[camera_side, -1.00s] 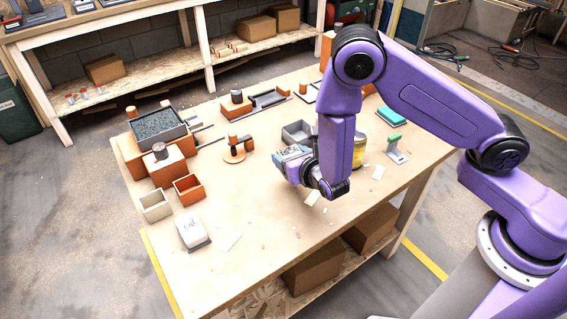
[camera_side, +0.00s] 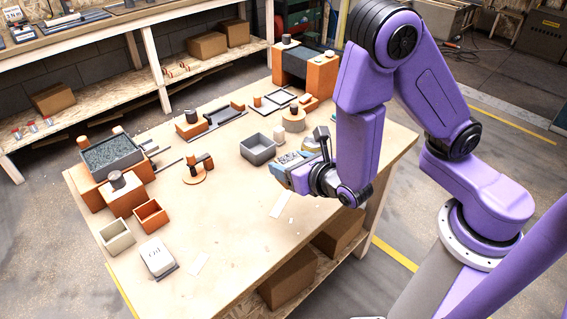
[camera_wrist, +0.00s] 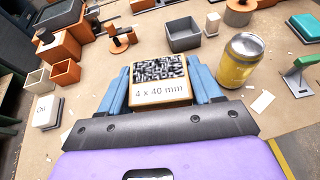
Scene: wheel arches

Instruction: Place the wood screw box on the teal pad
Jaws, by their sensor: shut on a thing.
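The wood screw box (camera_wrist: 160,82) is a small box of screws with a white front label reading "4 x 40 mm". My gripper (camera_wrist: 161,90) is shut on it, one blue finger on each side. In the side view the box (camera_side: 287,158) shows partly at the gripper, right of the grey bin; its height over the table is hard to tell. The teal pad (camera_wrist: 305,26) lies flat at the upper right of the wrist view, apart from the box.
A yellow can (camera_wrist: 238,61) stands close right of the gripper, between it and the pad. A grey bin (camera_wrist: 183,35) and a small white block (camera_wrist: 212,24) are ahead.

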